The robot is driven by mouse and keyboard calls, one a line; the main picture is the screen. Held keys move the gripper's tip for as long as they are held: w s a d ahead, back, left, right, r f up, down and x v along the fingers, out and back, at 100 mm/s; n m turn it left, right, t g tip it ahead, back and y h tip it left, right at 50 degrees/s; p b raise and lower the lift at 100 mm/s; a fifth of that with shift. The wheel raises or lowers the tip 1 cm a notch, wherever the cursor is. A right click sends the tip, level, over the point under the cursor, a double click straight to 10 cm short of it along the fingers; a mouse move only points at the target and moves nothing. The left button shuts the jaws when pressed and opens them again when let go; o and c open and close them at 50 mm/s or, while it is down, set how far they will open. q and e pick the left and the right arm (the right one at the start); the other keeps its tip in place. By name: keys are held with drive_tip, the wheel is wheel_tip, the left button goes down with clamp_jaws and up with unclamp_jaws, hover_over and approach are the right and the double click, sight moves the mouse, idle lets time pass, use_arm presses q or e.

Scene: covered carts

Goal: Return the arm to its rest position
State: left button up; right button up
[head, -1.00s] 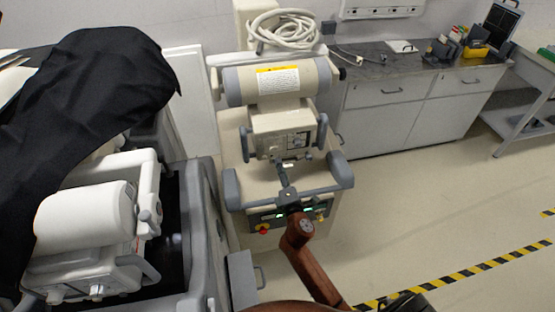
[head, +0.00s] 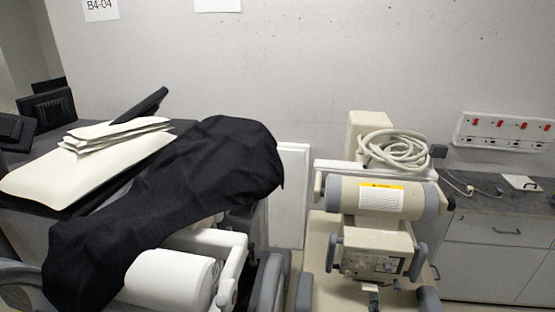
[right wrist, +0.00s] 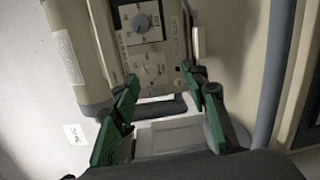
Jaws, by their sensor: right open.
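My right gripper (right wrist: 168,90) shows in the right wrist view with its two green fingers spread apart and nothing between them. Beyond the fingers is the beige control box with dials (right wrist: 145,45) of a cart. The rest of my right arm is out of the frame. I cannot tell whether the fingers touch the cart. My left gripper is not in view.
A beige cart with a labelled cylinder (head: 384,197) and coiled cable (head: 397,150) stands at the centre right. At left, a black cloth (head: 180,190) drapes over another cart beside pale folders (head: 80,170). A grey cabinet (head: 495,255) stands at right.

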drive_tip(key=s+d+f+m+g, duration=0.4)
drive_tip(key=s+f+m, duration=0.15)
drive_tip(key=s, duration=0.25)
drive_tip(key=s+d+f+m+g, duration=0.3)
drive_tip(key=s+f+m, duration=0.2)
drive_tip(key=s+f, duration=0.25)
drive_tip(key=s+a+f+m+g+y, duration=0.2)
drive_tip(key=s+a+f+m+g, duration=0.1)
drive_tip(key=s, duration=0.7)
drive_tip(key=s+a+f+m+g+y, duration=0.2)
drive_tip(key=s+a+f+g+y, duration=0.15)
drive_tip(key=s, duration=0.65)
drive_tip(key=s+a+f+g, duration=0.1)
drive_tip(key=s+f, duration=0.1)
drive_tip(key=f, duration=1.3)
drive_tip(key=s+a+f, duration=0.1)
drive_tip(key=s+f, duration=0.1)
drive_tip(key=f, duration=1.3)
drive_tip(key=s+f+n+g, duration=0.1)
drive_tip(key=s+f, duration=1.5)
drive_tip(key=s, duration=0.2)
drive_tip(key=shift+s, duration=0.6)
drive_tip(key=shift+c, duration=0.5)
